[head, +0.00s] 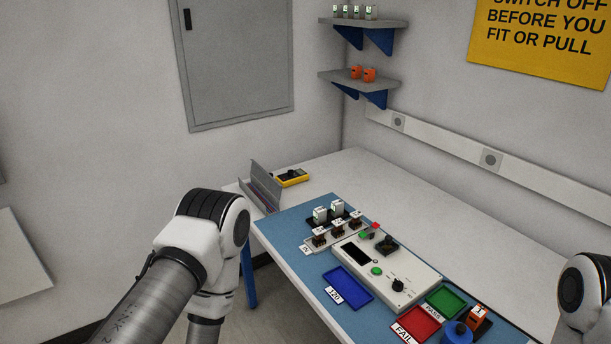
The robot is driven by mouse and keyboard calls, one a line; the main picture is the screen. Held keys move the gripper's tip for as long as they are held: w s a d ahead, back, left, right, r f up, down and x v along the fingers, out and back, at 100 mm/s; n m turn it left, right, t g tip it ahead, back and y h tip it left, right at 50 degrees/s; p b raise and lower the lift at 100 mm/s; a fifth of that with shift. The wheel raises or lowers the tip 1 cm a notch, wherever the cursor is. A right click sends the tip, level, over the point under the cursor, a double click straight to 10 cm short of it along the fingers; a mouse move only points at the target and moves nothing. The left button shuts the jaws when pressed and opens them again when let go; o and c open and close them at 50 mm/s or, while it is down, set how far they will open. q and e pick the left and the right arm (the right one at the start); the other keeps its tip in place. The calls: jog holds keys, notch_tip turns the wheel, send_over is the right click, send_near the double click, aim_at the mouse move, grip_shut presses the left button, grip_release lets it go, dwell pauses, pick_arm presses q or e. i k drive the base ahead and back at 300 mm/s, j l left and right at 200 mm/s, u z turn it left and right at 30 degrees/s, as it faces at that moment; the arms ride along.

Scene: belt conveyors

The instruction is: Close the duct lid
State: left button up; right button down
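A small grey duct (258,197) lies at the far left end of the table, beyond the blue mat. Its lid (268,180) looks raised, a thin grey panel standing up at a steep tilt along the duct, with the inside partly showing. My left arm comes in from the lower left and bends in front of the table's left edge, with its wrist end leading down out of the picture. My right arm shows only as a joint at the right edge. Neither gripper is in view, and neither arm is seen touching the duct.
A yellow meter (291,178) lies close behind the duct. The blue mat (290,226) holds a control box (414,271), relays in sockets, blue (348,285), red (417,323) and green (446,302) trays, and a blue knob-like item (457,333). The table's back (400,185) is clear.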

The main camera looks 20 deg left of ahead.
aim_at(266, 178)
jog(key=i+j+z, duration=0.1)
jog(key=j+z, duration=0.65)
jog(key=z, duration=0.15)
jog(key=j+z, duration=0.45)
